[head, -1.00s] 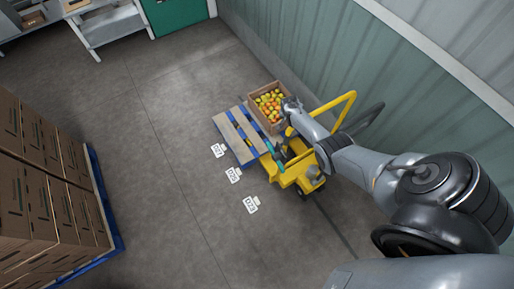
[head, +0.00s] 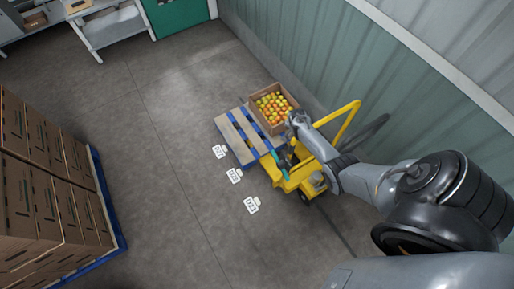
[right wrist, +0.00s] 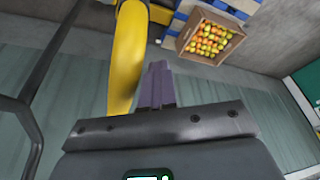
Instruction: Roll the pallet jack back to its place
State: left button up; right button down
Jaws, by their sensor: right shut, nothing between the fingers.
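The yellow pallet jack (head: 294,178) stands near the green wall, at the near end of a blue-edged pallet with wooden slats (head: 238,133). Its yellow loop handle (head: 350,115) rises beside my right arm. My right gripper (head: 293,116) is over the jack's side, close to the crate; its fingers are hard to make out there. In the right wrist view the right gripper (right wrist: 158,72) is shut and empty, just right of the yellow handle bar (right wrist: 128,55). It looks apart from the bar. My left gripper is out of view.
White floor markers (head: 234,176) lie left of the pallet. Stacked cartons (head: 40,190) stand on a blue pallet at left. The floor between (head: 150,150) is clear. A dark loop shows by the wall.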

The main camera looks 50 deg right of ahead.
jog(key=s+a, duration=0.4)
jog(key=s, duration=0.8)
jog(key=shift+s+a+f, duration=0.25)
jog(key=shift+a+f, duration=0.05)
jog(key=shift+f, duration=0.1)
jog(key=s+a, duration=0.2)
jog(key=s, duration=0.5)
jog(key=s+a, duration=0.3)
jog(key=s, duration=0.5)
jog(key=shift+a, duration=0.3)
